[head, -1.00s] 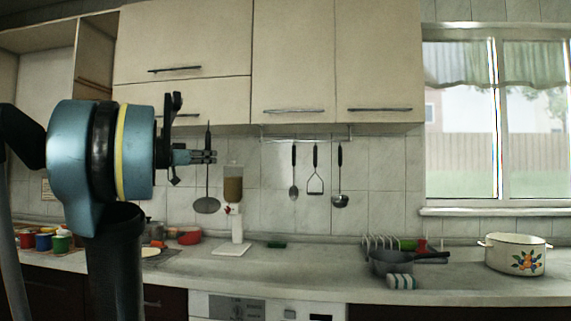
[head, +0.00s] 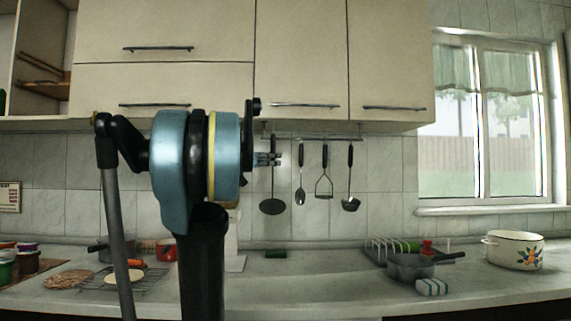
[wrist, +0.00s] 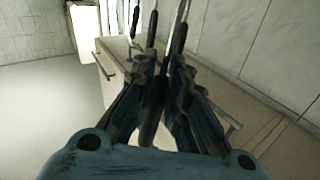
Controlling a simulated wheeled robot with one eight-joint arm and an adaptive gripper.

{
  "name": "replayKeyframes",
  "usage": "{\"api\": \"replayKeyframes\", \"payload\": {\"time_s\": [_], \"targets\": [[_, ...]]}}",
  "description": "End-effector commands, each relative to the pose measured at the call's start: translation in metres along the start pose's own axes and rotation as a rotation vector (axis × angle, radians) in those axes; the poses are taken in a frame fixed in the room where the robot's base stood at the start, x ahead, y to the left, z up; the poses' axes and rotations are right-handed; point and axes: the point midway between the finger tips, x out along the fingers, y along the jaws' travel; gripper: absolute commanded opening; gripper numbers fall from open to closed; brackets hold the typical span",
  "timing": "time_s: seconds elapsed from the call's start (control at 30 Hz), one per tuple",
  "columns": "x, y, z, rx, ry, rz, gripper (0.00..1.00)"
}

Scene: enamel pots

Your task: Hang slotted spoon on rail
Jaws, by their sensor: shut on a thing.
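The slotted spoon (head: 271,206) hangs upright, its dark handle up and round head down, in front of the tiled wall. My gripper (head: 277,159) is shut on its handle. The rail (head: 315,138) runs under the wall cabinets; the held spoon is near its left end, left of the hanging utensils. I cannot tell whether the spoon's top touches the rail. In the wrist view, my gripper's fingers (wrist: 165,85) close around a dark handle, with other dark handles beyond. The spoon's head is not visible there.
A spoon (head: 301,196), a masher (head: 324,186) and a ladle (head: 350,204) hang on the rail to the right. Wall cabinets (head: 300,60) are just above. Below are a dish rack (head: 385,248), a grey pan (head: 410,267) and a white enamel pot (head: 515,250). The counter's middle is mostly clear.

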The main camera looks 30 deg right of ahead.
Motion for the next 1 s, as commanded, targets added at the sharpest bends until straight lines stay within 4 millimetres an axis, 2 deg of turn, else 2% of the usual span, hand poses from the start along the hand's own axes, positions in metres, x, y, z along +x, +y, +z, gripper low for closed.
{"api": "replayKeyframes", "payload": {"time_s": [0.4, 0.63, 1.0], "targets": [[0.015, 0.010, -0.001, -0.002, 0.004, 0.026, 0.00], [0.017, 0.012, -0.002, -0.001, 0.007, 0.020, 0.00], [0.026, -0.001, 0.001, -0.001, 0.006, 0.021, 0.00]]}}
